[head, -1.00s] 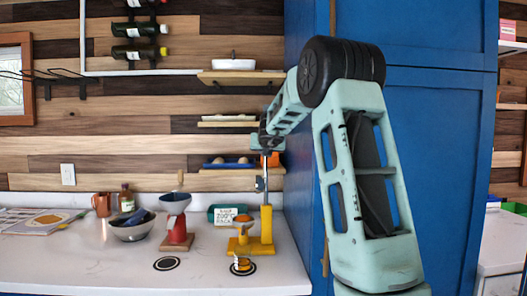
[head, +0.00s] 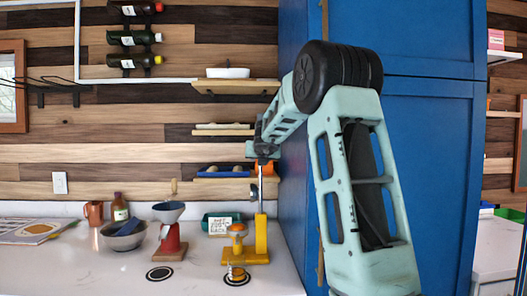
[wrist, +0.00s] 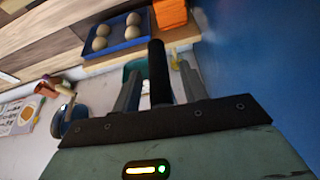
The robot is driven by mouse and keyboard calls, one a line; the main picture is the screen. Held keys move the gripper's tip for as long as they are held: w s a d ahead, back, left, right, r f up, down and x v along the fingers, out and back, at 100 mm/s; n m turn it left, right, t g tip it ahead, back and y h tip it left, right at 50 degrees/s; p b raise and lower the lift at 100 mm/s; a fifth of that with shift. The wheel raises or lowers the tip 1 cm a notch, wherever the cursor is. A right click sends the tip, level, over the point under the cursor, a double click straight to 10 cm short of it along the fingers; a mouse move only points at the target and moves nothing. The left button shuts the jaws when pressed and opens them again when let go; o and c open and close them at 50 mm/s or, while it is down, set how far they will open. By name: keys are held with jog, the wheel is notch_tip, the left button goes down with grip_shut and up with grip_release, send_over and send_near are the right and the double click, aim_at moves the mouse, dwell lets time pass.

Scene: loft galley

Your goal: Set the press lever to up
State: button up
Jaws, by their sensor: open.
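The yellow press (head: 261,236) stands on the white counter, with its upright post at the right of its base. A thin grey lever shaft (head: 260,203) rises above the post toward my gripper (head: 262,160). In the wrist view a black bar (wrist: 158,72), which looks like the lever's handle, stands between the two grey fingers of my gripper (wrist: 158,90). The fingers are apart, with a gap visible on each side of the bar. In the head view the fingertips are small and partly lost against the shelf behind, so contact cannot be told there.
A red-based grinder (head: 170,240) with a grey funnel, a metal bowl (head: 125,236) and a teal box (head: 214,222) with a card stand left of the press. The blue cabinet (head: 430,150) is close on the right. A shelf with a blue egg tray (wrist: 122,40) is behind.

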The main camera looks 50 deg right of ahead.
jog(key=p+v, duration=0.2)
jog(key=v, duration=1.4)
jog(key=shift+p, duration=0.4)
